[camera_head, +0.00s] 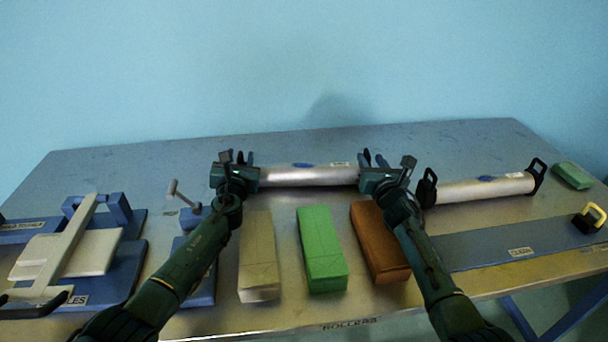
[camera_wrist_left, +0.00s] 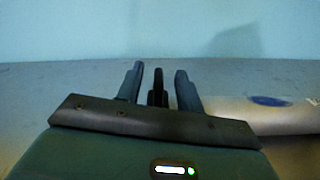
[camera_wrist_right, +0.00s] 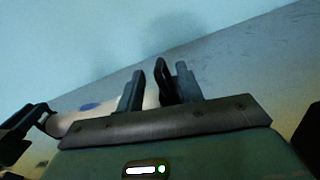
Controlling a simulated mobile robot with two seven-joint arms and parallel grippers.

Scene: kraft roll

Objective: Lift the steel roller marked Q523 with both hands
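A steel roller (camera_head: 285,177) with a blue oval and a small label lies along the middle of the table. The label is too small to read. My left gripper (camera_head: 238,158) is at its left end. In the left wrist view the roller's black handle (camera_wrist_left: 157,88) stands between the spread fingers, with gaps on both sides. My right gripper (camera_head: 386,161) is at its right end. In the right wrist view the other black handle (camera_wrist_right: 162,82) stands between spread fingers, nearer the right finger. A second steel roller (camera_head: 470,191) with black handles lies to the right; its label is unreadable.
Cream (camera_head: 259,255), green (camera_head: 322,250) and brown (camera_head: 378,245) blocks lie in front of the middle roller, between my forearms. A blue-based press (camera_head: 130,262) stands at left. A grey-blue board (camera_head: 480,245) is at front right. A small green block (camera_head: 572,175) lies at far right.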

